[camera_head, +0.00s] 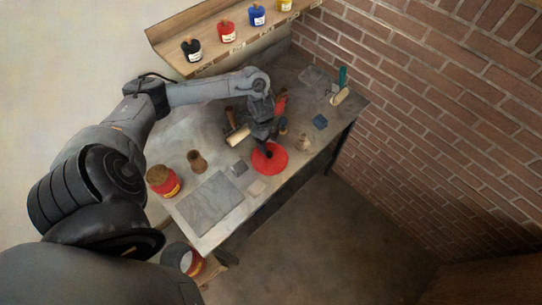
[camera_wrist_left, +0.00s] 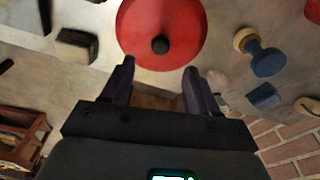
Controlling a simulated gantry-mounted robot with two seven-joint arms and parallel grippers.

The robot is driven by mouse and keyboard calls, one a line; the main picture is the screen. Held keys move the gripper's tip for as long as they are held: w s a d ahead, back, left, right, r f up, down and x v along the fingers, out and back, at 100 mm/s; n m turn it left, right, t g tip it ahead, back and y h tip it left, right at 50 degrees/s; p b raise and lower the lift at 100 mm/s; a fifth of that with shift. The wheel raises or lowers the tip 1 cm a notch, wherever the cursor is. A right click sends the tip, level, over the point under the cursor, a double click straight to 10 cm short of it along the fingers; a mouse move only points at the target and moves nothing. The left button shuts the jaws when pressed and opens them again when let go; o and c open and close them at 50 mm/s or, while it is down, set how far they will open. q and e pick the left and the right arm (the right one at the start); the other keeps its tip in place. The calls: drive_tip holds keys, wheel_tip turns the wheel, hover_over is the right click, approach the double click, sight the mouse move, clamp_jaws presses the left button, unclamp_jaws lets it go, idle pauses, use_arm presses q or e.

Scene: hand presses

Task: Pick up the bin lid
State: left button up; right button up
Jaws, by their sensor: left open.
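The bin lid is a round red disc (camera_head: 272,166) with a black knob in its middle, lying flat on the grey worktable. It also shows in the left wrist view (camera_wrist_left: 187,25), with its knob (camera_wrist_left: 160,45) just beyond my fingertips. My left gripper (camera_head: 266,144) points down over the lid, close to the knob in the head view. In the wrist view its two fingers (camera_wrist_left: 160,82) are apart with nothing between them, and the knob stands clear of them. My right gripper is not in view.
A red can (camera_head: 164,187) and a grey slab (camera_head: 209,204) are on the table's left part. A red bin (camera_head: 190,262) stands by the near table end. A blue-handled stamp (camera_wrist_left: 267,62) is right of the lid. A shelf of colour pots (camera_head: 210,45) runs behind; a brick wall is at right.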

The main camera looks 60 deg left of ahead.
sight(269, 153)
use_arm(q)
drive_tip(key=shift+d+f, duration=0.2)
drive_tip(key=shift+f, duration=3.05)
drive_tip(key=shift+c, duration=0.2)
clamp_jaws()
